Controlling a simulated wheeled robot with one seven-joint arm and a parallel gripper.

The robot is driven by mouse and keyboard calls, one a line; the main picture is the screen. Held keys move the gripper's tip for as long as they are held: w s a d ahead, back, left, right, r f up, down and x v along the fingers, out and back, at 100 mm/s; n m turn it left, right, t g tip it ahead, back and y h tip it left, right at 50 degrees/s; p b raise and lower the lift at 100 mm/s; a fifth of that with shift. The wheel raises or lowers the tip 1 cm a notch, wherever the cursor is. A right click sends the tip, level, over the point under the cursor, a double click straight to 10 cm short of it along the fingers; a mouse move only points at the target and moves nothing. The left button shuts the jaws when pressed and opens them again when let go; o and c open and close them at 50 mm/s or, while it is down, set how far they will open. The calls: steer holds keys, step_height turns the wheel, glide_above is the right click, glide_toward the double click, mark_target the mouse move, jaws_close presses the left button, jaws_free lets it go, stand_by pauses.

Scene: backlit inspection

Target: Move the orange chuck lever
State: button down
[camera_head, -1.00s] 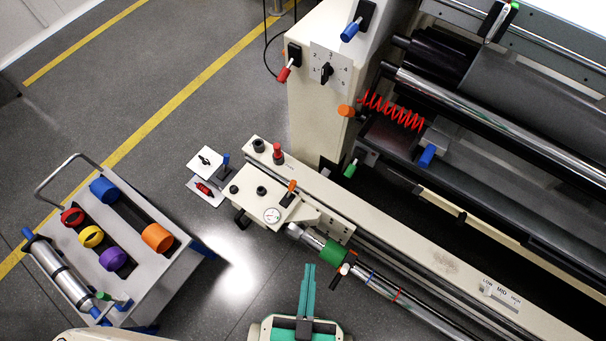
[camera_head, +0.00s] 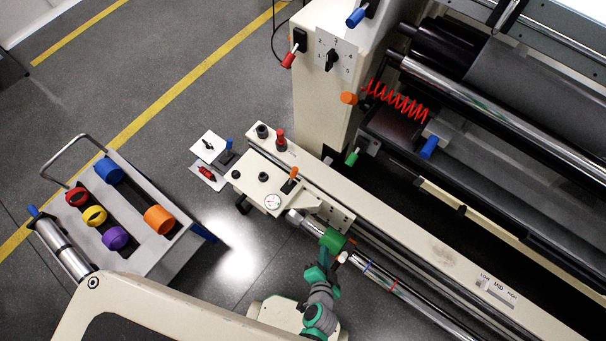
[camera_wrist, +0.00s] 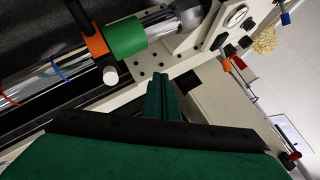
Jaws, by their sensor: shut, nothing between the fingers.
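The orange chuck lever (camera_wrist: 96,46) shows in the wrist view as an orange piece with a dark end, beside the green collar (camera_wrist: 124,36) on the shiny shaft. In the head view, a small orange part (camera_head: 352,241) shows beside the same green collar (camera_head: 332,240); my gripper hides part of this area. My gripper (camera_wrist: 163,82) is shut and empty, with its green fingers together below and right of the collar in the wrist view. In the head view, my gripper (camera_head: 323,262) is just below the collar. I cannot tell whether it touches anything.
A white-tipped handle (camera_wrist: 110,75) stands beside the orange lever. A panel with a gauge (camera_head: 272,202) and another orange-tipped lever (camera_head: 293,173) is up and left of the collar. A cart with coloured rolls (camera_head: 158,219) stands at left. Open floor lies between.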

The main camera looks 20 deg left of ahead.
mark_target(293, 176)
steer(key=w+a+f+m+y, duration=0.1)
steer(key=w+f, duration=0.1)
steer(key=w, duration=0.1)
steer(key=w+a+f+m+y, duration=0.1)
steer(key=w+f, duration=0.1)
steer(key=w, duration=0.2)
steer(key=w+a+f+m+y, duration=0.1)
steer(key=w+a+f+y, duration=0.1)
steer(key=w, duration=0.2)
steer(key=shift+a+f+m+g, duration=0.1)
steer(key=shift+f+m+g, duration=0.2)
steer(key=shift+m, duration=0.1)
steer(key=w+a+r+m+y, duration=0.1)
steer(key=w, duration=0.3)
steer(key=w+a+r+m+t+y, duration=0.1)
steer(key=w+r+y, duration=0.1)
steer(key=w, duration=0.2)
steer(key=w+a+r+m+y, duration=0.1)
steer(key=w, duration=0.3)
steer(key=shift+w+a+r+t+y, duration=0.1)
steer(key=shift+a+r+t+y, duration=0.2)
steer(key=shift+a+r, duration=0.1)
steer(key=x, duration=0.9)
steer(key=shift+a, duration=0.4)
steer(key=shift+s+a+r, duration=0.35)
steer(key=shift+s+r, duration=0.1)
steer(key=shift+s, duration=0.25)
steer(key=shift+s+a+r, duration=0.4)
steer(key=shift+s+r, duration=0.05)
steer(key=shift+s, duration=0.25)
